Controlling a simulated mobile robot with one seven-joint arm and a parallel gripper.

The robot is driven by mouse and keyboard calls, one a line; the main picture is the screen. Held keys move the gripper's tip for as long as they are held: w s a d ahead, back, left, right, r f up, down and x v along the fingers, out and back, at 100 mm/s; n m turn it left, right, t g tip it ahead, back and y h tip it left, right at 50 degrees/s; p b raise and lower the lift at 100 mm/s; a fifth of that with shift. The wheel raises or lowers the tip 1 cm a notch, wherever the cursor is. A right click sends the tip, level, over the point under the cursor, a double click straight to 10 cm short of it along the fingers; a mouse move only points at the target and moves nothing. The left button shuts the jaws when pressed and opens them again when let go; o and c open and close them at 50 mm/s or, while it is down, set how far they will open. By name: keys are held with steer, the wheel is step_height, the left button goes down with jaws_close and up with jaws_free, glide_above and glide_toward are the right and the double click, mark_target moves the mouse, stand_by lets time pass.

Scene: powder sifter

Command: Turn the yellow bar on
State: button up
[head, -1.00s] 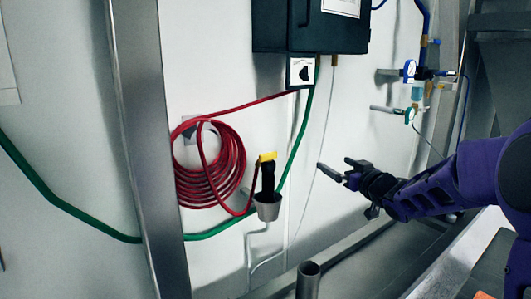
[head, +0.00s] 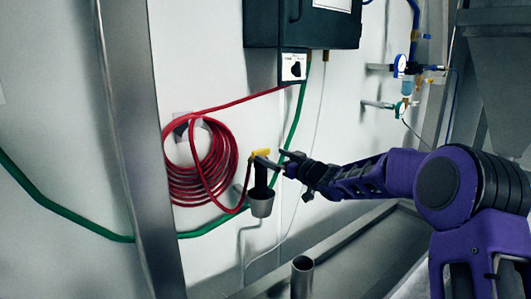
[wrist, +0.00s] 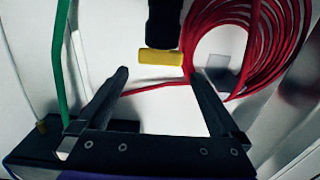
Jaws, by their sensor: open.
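The yellow bar (head: 261,153) is a short bar at the end of a black cylindrical body (head: 262,178), above a grey cup (head: 261,205) by the wall. My gripper (head: 269,156) is open and empty, with its fingertips close to the bar; one finger overlaps it in the head view. In the wrist view the yellow bar (wrist: 160,57) lies crosswise, centred between the two fingers and just past their tips. The gap in depth is hard to tell, and I see no clear contact.
A red hose coil (head: 203,165) hangs just left of the bar. A green hose (head: 295,128) runs behind it. A dark box (head: 303,28) with a small switch (head: 294,67) is above. A metal post (head: 140,150) stands at left, and an upright pipe (head: 302,278) below.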

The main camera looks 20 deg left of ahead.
mark_target(263, 151)
steer(key=shift+x, duration=2.3)
steer(key=c, duration=1.1)
steer(key=shift+c, duration=0.2)
